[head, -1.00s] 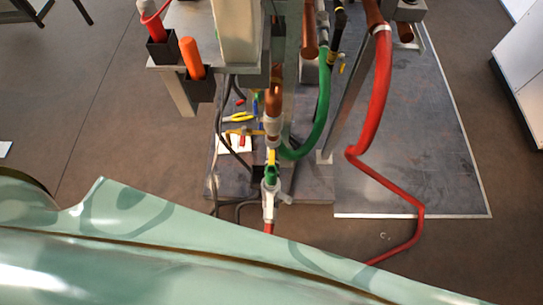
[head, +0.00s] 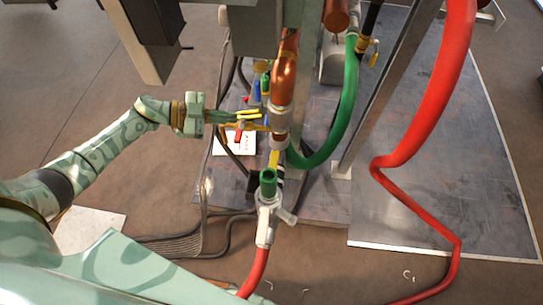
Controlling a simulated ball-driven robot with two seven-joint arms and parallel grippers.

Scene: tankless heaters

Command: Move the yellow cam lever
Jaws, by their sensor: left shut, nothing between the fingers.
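A yellow lever (head: 257,128) sticks out to the left from a pale fitting under the copper pipe elbow (head: 285,78). Another yellow piece (head: 274,158) stands just below that fitting, above a green part and a grey valve body (head: 267,218). I cannot tell for sure which is the cam lever. My left gripper (head: 247,114) comes in from the left, shut and empty, with its fingertips left of the copper pipe and close above the left-pointing yellow lever. Contact cannot be made out. My right gripper is out of view.
A green hose (head: 345,105) loops right of the fitting. A thick red hose (head: 440,95) runs down the right. A red hose (head: 256,268) leaves the valve body below. A dark box (head: 160,30) hangs upper left. Grey cables (head: 180,243) lie on the floor.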

